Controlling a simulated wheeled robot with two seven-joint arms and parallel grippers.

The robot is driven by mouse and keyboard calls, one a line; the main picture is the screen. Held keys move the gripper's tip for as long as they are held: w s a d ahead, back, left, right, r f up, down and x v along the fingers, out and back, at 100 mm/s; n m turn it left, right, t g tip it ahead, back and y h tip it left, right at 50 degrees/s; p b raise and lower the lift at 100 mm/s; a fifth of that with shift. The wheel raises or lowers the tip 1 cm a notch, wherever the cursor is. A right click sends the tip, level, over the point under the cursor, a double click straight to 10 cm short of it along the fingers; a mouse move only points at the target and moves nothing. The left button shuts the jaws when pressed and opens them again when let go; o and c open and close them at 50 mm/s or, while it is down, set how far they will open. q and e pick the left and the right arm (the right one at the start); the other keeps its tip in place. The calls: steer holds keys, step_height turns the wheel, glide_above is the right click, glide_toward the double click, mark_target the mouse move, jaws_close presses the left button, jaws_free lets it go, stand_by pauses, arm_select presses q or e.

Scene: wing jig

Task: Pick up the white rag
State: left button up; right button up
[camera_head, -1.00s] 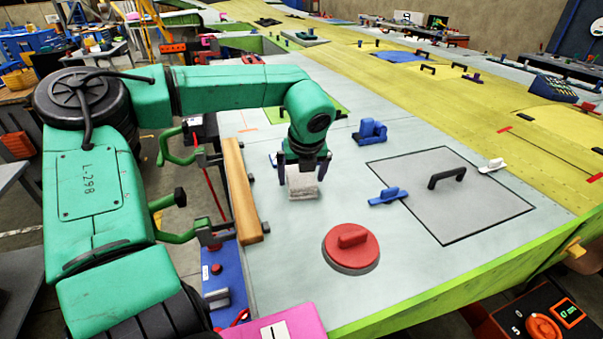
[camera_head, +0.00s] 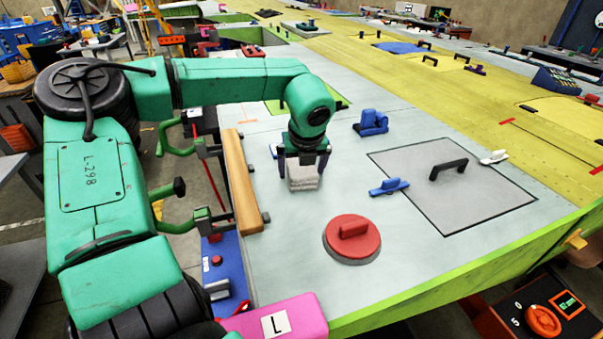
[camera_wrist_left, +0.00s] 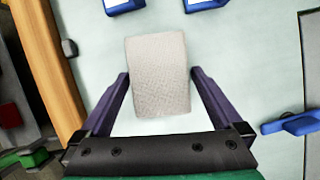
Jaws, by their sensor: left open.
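The white rag (camera_head: 303,176) is a small pale folded block on the light grey wing panel, below my left gripper in the head view. My left gripper (camera_head: 304,168) points down over it with its fingers apart. In the left wrist view the rag (camera_wrist_left: 160,75) lies between and just beyond the two purple fingers of the gripper (camera_wrist_left: 159,78). There is a gap on each side of the rag, and the fingers do not appear shut on it. My right gripper is not in view.
A wooden bar (camera_head: 241,182) runs along the panel's left edge. A red round lid (camera_head: 352,239) is in front, to the right. A blue clamp (camera_head: 389,187) and a grey plate with black handle (camera_head: 449,187) lie to the right. A blue block (camera_head: 371,122) stands behind.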

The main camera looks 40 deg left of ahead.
arm_select(q)
steer(key=shift+f, duration=0.1)
stand_by(0.3)
steer(key=c, duration=1.2)
steer(key=shift+o, duration=0.2)
steer(key=shift+r, duration=0.2)
steer(key=shift+r+p, duration=0.3)
steer(key=shift+p, duration=0.4)
step_height(320, 180, up, 6)
steer(key=shift+w+a+f+b, duration=0.15)
steer(key=shift+f+b, duration=0.1)
steer(key=shift+b, duration=0.95)
step_height(320, 180, up, 22)
steer(key=p, duration=0.1)
